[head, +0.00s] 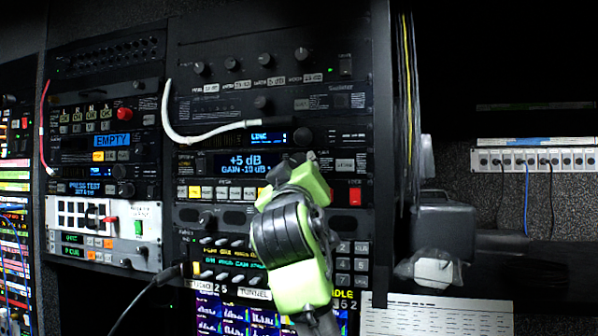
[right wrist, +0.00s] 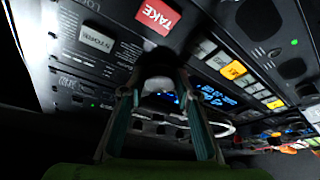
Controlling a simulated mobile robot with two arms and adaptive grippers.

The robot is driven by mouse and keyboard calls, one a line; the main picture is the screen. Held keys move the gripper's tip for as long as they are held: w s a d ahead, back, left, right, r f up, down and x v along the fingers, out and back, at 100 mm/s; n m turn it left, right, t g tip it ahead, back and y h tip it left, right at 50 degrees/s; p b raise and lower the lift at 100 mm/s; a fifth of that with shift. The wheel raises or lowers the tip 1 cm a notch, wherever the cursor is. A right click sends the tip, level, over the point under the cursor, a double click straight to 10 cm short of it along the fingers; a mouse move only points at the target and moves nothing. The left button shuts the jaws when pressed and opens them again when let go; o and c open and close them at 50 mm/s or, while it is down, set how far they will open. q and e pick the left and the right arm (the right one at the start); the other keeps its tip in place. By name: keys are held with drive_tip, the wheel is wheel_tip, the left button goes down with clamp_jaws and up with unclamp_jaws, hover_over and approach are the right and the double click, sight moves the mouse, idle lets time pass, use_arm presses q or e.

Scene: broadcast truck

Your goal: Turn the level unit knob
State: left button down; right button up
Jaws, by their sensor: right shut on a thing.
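The level unit (head: 250,165) is a black rack panel in the middle of the head view. Its blue display reads "+5 dB" and "GAIN -19 dB". My right gripper (head: 297,170) reaches up to the panel just right of this display and hides part of it. In the right wrist view, its two fingers (right wrist: 157,88) are closed around a dark round knob (right wrist: 158,62) on the panel. In the head view the knob is mostly hidden by the gripper. The left gripper is not in view.
A red TAKE button (right wrist: 158,14) and a grey STORE button (right wrist: 97,39) sit near the knob. A white cable (head: 200,134) loops across the panel above. Below are more buttons and a screen (head: 240,312). A grey box (head: 443,235) stands to the right.

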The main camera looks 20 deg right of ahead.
drive_tip(key=shift+s+d+r+n+y+p, duration=0.15)
drive_tip(key=shift+n+y, duration=0.35)
drive_tip(key=shift+n, duration=0.65)
drive_tip(key=shift+w+a+n+y+p, duration=0.1)
drive_tip(key=shift+n+y+p, duration=0.3)
drive_tip(key=shift+n, duration=0.8)
drive_tip(key=shift+s+d+r+n+y+p, duration=0.1)
drive_tip(key=shift+n+y, duration=0.5)
drive_tip(key=shift+n, duration=0.55)
drive_tip(key=shift+g, duration=0.3)
drive_tip(key=o, duration=1.1)
drive_tip(key=v, duration=1.2)
drive_tip(key=shift+f, duration=0.1)
